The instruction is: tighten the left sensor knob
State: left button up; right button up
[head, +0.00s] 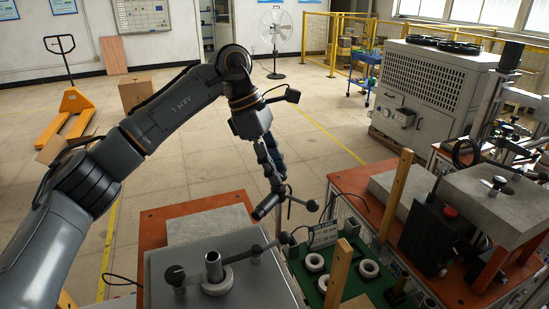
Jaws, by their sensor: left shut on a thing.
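A dark cylinder (266,206) and a thin side rod with a round end (311,205) sit by the fingertips. Below, another dark rod (233,260) runs above the grey heater box (163,263). A metal post (213,266) stands through a pale ring (217,284) there. My right gripper does not show.
A green tray (340,262) with pale rings lies right of the heater, with upright wooden posts (396,193) close by. A black box with a red button (440,232) and machinery stand farther right. Open floor (190,160) lies behind and under my left arm.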

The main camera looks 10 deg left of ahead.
pick_arm(q)
jog(key=shift+w+m+g+p, duration=0.1)
jog(key=shift+m+g+p, duration=0.4)
jog(key=shift+m, duration=0.5)
jog(key=o, duration=1.1)
jog(key=shift+o, duration=0.2)
jog(key=v, duration=1.2)
jog(key=shift+d, duration=0.1)
